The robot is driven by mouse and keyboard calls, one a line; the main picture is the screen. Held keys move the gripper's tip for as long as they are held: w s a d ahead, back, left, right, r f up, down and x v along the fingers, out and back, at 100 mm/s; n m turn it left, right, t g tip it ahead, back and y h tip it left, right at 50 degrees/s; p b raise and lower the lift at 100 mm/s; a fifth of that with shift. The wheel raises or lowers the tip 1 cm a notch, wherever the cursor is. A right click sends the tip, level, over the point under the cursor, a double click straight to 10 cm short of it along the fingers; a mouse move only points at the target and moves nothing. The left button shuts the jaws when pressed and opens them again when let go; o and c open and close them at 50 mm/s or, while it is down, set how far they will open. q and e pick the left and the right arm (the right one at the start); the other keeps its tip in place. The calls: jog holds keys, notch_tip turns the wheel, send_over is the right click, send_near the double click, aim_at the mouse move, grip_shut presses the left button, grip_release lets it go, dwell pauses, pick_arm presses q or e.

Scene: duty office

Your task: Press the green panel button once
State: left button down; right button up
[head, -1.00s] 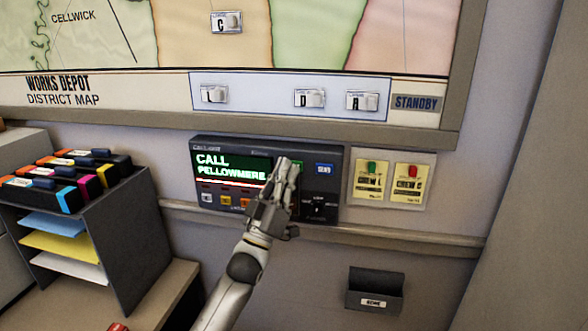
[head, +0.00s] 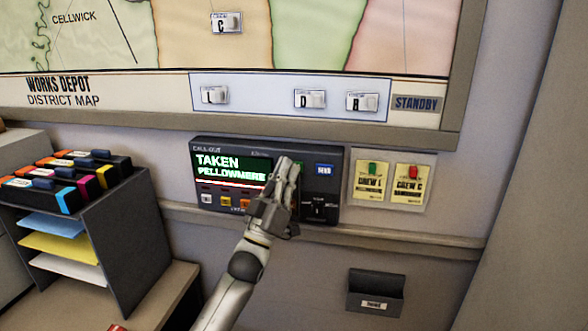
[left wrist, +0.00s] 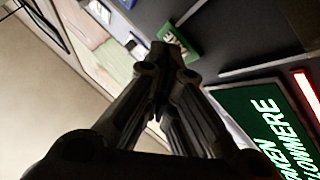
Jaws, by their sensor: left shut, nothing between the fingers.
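The dark call-out panel (head: 331,211) is fixed to the wall below the map. Its screen (head: 222,162) reads "TAKEN" with "FELLOWMERE" under it. The green button (head: 299,168) is mostly hidden behind my left fingertips in the head view. A green key with pale lettering (left wrist: 181,43) shows just beyond the fingertips in the left wrist view. My left gripper (head: 286,166) is shut and empty, with its tips at the green button. I cannot tell whether they touch it. My right gripper is not in view.
A blue button (head: 324,169) is right of the green one, and small coloured keys (head: 226,201) sit below the screen. Two yellow cards (head: 389,179) hang to the right. A ledge (head: 420,236) runs below. A file rack (head: 110,227) stands left.

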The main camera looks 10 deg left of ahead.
pick_arm(q)
jog(key=shift+s, duration=0.1)
dwell(0.3)
jog(key=shift+s+p, duration=0.5)
jog(key=shift+s, duration=0.15)
jog(key=s+p, duration=0.3)
jog(key=s, duration=0.2)
dwell(0.6)
